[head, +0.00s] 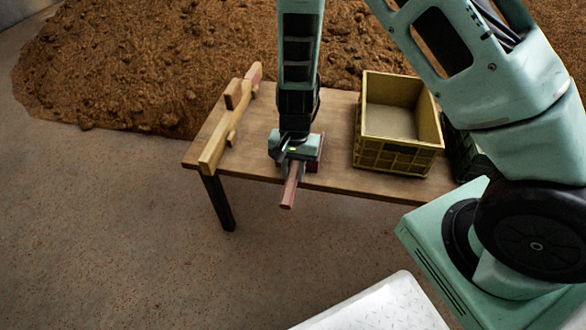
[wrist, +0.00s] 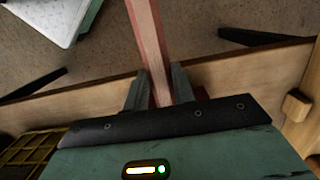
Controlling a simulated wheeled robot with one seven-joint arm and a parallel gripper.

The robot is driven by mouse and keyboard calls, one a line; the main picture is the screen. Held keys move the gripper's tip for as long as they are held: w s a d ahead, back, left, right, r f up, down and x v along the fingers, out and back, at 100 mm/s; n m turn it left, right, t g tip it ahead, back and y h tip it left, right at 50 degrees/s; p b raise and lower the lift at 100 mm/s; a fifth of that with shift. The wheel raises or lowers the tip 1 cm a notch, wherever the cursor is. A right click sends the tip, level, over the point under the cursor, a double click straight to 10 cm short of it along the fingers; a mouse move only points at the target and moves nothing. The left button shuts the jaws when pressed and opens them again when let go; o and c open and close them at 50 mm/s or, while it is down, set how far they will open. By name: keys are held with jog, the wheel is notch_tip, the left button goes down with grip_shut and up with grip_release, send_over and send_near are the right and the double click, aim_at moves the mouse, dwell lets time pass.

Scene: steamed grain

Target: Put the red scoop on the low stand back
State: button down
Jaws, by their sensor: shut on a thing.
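The red scoop shows mostly as a pinkish-red handle (head: 289,190) that sticks out past the front edge of a low wooden stand (head: 340,130). A darker red part shows beside my gripper (head: 290,168), and most of the scoop's head is hidden behind the gripper. My gripper points down over the front of the stand and is shut on the handle. In the wrist view the handle (wrist: 148,35) runs up between the two fingers of my gripper (wrist: 160,92). I cannot tell whether the scoop touches the stand's top.
A yellow crate (head: 398,157) stands on the stand to the right of my gripper. A notched wooden piece (head: 229,122) lies along the stand's left end. A brown grain heap (head: 150,60) spreads behind. Bare stand top shows between gripper and crate.

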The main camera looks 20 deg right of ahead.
jog(key=c, duration=1.1)
grip_release()
notch_tip(320, 180, up, 17)
jog(key=w+d+p, duration=0.1)
jog(key=w+p, duration=0.1)
jog(key=p, duration=0.4)
jog(key=s+a+r+n+t+p, duration=0.1)
jog(key=s+a+r+n, duration=0.3)
jog(key=s+r+n, duration=0.55)
jog(key=s+a+r+n, duration=0.3)
jog(key=s+r+n, duration=0.25)
jog(key=s, duration=0.75)
jog(key=r+p, duration=1.2)
jog(key=p, duration=0.1)
jog(key=r+p, duration=0.6)
jog(key=r, duration=0.1)
jog(key=shift+w+a, duration=0.15)
jog(key=shift+w, duration=0.1)
